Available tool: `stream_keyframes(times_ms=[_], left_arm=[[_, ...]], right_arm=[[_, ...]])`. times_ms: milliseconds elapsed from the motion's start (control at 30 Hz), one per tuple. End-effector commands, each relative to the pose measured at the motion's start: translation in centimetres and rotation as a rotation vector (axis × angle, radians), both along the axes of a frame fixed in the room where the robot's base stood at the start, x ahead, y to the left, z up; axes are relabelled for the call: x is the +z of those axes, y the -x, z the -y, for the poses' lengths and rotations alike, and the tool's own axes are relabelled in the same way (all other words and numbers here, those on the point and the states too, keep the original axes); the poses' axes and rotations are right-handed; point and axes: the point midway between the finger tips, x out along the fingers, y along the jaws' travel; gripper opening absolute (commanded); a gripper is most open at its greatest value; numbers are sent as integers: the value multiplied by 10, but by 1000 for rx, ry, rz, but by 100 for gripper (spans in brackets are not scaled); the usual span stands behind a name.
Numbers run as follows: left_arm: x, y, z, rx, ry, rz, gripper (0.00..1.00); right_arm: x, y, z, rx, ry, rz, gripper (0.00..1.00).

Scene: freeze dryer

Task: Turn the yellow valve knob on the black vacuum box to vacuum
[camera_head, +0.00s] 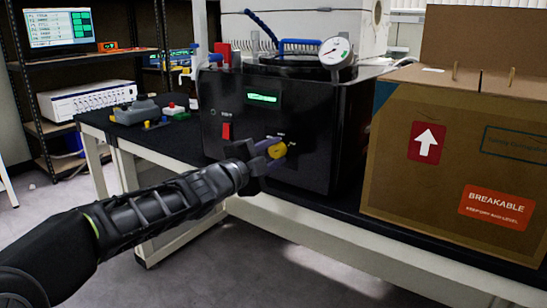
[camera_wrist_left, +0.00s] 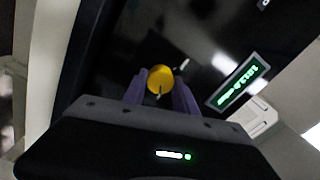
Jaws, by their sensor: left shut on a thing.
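The black vacuum box (camera_head: 330,140) stands on the bench in the middle of the head view. Its yellow valve knob (camera_head: 277,150) is low on the front face, with small labels beside it too blurred to read. My left gripper (camera_head: 272,148) is at the knob, its purple fingers shut on it. In the left wrist view the knob (camera_wrist_left: 160,79) sits between the two fingertips (camera_wrist_left: 160,95), and a dark pointer mark shows on its lower edge. My right gripper is in neither view.
A large cardboard box (camera_head: 400,165) stands close to the right of the vacuum box. A red switch (camera_head: 226,131) and a green display (camera_head: 262,97) are on the front face. A pressure gauge (camera_head: 334,50) is on top. A grey control box (camera_head: 137,110) sits to the left.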

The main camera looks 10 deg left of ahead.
Motion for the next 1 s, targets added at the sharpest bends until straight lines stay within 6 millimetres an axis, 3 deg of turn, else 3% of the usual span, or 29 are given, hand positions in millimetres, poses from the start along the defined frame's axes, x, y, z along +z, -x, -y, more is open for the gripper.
stream_keyframes(times_ms=[567, 600, 833, 1000], left_arm=[[-2, 0, 0, 1, -40, 12, 0], [-2, 0, 0, 1, -40, 12, 37], [-1, 0, 0, 0, -39, 13, 56], [0, 0, 0, 1, -39, 14, 56]], right_arm=[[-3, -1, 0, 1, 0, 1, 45], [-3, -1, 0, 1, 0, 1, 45], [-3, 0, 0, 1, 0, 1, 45], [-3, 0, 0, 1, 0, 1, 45]])
